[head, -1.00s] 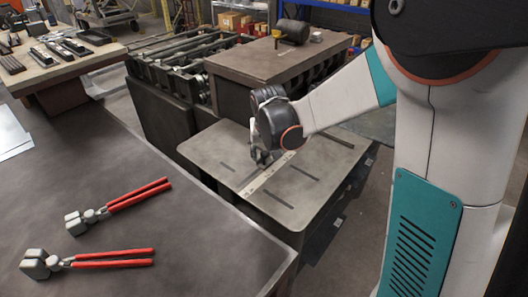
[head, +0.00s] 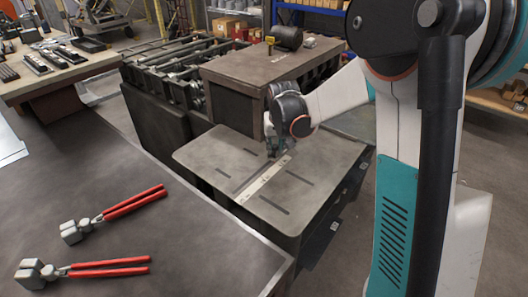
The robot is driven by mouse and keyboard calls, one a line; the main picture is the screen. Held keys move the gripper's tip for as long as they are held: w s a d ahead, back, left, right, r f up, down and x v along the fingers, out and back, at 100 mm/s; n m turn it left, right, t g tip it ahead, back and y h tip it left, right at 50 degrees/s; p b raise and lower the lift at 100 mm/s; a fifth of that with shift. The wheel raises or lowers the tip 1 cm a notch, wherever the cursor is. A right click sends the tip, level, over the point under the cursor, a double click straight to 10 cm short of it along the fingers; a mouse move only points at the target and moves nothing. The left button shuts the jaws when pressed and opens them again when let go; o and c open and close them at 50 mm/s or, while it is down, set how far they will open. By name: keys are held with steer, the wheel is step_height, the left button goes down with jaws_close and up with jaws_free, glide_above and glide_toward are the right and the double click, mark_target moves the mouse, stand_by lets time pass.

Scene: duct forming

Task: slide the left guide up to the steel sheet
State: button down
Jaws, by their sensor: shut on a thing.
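My gripper (head: 273,153) is small in the head view, pointing down at the grey machine table (head: 205,160) near its back edge. It is shut on a small dark part at the table surface, which I take to be the left guide; the fingers and wrist mostly hide it. A pale marked strip (head: 262,182) runs from beside the gripper towards the table's front edge. A light steel sheet (head: 8,147) shows at the far left edge on the dark workbench; I cannot make out a separate sheet on the machine table.
Two red-handled tools (head: 125,205) (head: 100,267) lie on the dark workbench (head: 150,150) at the left. A brown-topped cabinet (head: 270,68) stands close behind the machine table.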

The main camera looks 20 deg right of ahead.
steer(key=shift+w+d, duration=0.7)
steer(key=shift+d, duration=0.3)
steer(key=c, duration=1.4)
jaws_free()
steer(key=shift+s, duration=0.1)
steer(key=v, duration=1.2)
steer(key=shift+a, duration=0.1)
